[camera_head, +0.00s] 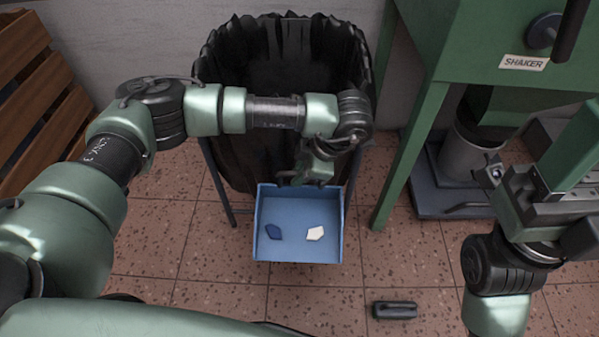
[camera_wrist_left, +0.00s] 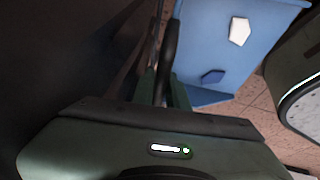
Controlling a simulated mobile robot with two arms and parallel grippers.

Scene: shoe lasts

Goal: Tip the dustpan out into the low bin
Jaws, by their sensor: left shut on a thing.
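A blue dustpan (camera_head: 298,241) hangs in front of the bin in the head view, its open tray facing up. A dark blue piece (camera_head: 273,232) and a white piece (camera_head: 315,233) lie in it. The dustpan (camera_wrist_left: 205,35) also shows in the left wrist view with both pieces. My left gripper (camera_head: 312,176) is shut on the dustpan at its far edge, with the handle mostly hidden. The bin (camera_head: 235,150), lined with a crumpled black bag, stands behind the dustpan. My right gripper (camera_head: 493,172) is at the right, its finger opening unclear.
A green shaker machine (camera_head: 485,50) stands at the right, with a grey metal pail (camera_head: 466,155) on a blue base beneath. A small dark block (camera_head: 394,310) lies on the tiled floor. Wooden slats (camera_head: 40,120) stand at the left. Tiles in front of the dustpan are mostly clear.

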